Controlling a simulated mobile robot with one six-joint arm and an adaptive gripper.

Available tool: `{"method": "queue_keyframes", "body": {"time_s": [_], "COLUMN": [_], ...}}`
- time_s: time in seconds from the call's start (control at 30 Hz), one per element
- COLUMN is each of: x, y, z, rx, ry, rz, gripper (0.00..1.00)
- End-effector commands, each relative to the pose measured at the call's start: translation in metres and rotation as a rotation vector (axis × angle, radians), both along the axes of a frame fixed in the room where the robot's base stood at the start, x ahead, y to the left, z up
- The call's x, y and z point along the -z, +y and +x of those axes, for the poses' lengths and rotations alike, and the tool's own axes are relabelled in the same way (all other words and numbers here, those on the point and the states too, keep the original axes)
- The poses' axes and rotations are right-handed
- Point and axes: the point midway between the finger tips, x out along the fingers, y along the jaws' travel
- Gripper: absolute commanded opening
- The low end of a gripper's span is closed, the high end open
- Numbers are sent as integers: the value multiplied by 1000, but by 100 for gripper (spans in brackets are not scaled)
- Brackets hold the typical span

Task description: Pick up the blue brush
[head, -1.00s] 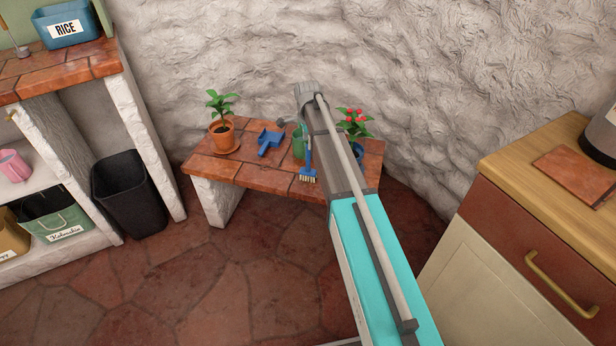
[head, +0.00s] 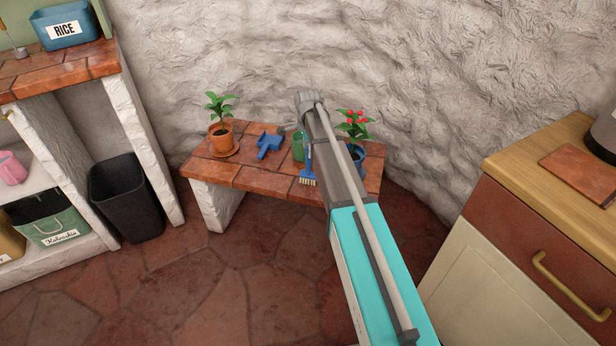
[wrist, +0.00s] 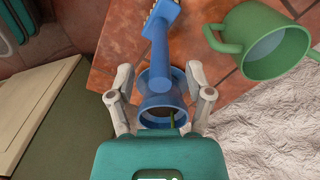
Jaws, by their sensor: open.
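The blue brush (head: 307,179) lies on the tiled bench with its pale bristles toward the front edge. My arm hides part of its handle in the head view. In the wrist view the brush (wrist: 162,20) is at the top, its handle running down toward a round blue pot (wrist: 160,84). I cannot tell whether the handle touches the pot. My gripper (wrist: 158,78) is open, its fingers apart on either side of the blue pot in this view. No brush is held. The fingers do not show in the head view.
A green mug (wrist: 264,42) is close to the brush. A blue dustpan (head: 269,144) and an orange plant pot (head: 221,137) stand to the left on the bench (head: 258,182). A red-flowered plant (head: 354,124) is at the right. A rough white wall (head: 230,60) rises behind.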

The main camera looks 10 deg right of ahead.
Motion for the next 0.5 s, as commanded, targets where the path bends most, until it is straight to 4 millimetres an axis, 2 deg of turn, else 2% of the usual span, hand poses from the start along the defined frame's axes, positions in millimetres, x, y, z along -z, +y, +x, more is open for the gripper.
{"method": "queue_keyframes", "body": {"time_s": [0.07,0.4,0.43,0.5], "x": [0,0,0,0], "y": [0,0,0,0], "z": [0,0,0,0], "rx": [0,0,0,1], "ry": [0,0,0,0], "rz": [0,0,0,0], "gripper": [67,3,0,0]}}
